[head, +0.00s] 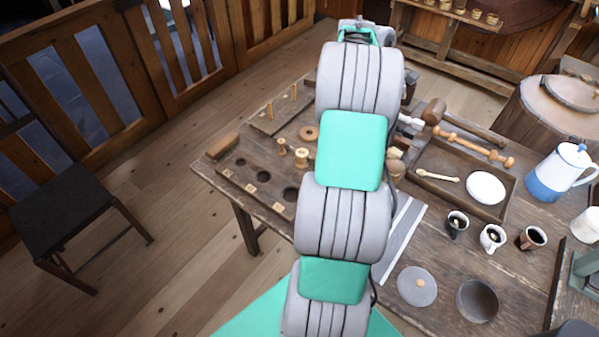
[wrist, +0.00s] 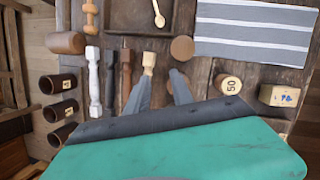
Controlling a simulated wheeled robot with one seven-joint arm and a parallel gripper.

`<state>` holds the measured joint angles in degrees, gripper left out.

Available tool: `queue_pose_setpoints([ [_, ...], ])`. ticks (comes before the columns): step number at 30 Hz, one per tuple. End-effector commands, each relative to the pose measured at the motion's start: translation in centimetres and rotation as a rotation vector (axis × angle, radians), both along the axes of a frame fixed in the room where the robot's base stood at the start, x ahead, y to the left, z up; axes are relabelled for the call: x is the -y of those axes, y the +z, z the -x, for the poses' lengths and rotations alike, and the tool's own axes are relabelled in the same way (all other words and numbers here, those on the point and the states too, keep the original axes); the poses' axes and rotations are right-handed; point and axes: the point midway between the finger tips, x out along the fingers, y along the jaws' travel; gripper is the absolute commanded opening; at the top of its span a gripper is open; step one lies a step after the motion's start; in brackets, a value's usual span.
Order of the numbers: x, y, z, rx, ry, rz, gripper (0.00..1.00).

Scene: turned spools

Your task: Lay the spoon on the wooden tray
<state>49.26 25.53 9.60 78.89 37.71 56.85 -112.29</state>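A pale wooden spoon (head: 437,176) lies inside the dark wooden tray (head: 422,200), toward its left side, beside a white disc. The wrist view shows the spoon (wrist: 158,12) at the top edge, over the dark tray floor (wrist: 128,16); part of both is cut off there. My gripper (wrist: 161,76) is open and empty, its two fingers apart and pointing toward the tray. It is short of the spoon. In the head view my arm hides the gripper.
A pale turned piece (wrist: 148,62) stands near my left fingertip, beside several turned handles. A round wooden disc (wrist: 182,48) is ahead to the right, before a striped cloth (wrist: 250,30). A mallet (head: 434,112) and several cups (head: 492,237) flank the tray.

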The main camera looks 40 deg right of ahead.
Motion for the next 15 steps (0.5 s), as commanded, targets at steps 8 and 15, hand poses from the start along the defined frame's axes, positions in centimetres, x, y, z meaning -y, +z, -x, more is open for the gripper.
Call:
queue_pose_setpoints([
  [8,-29.8,7.0,-10.4,0.438,-0.202,-0.025,0.28],
  [15,-47.5,5.0,-4.5,0.574,-0.414,-0.246,0.28],
])
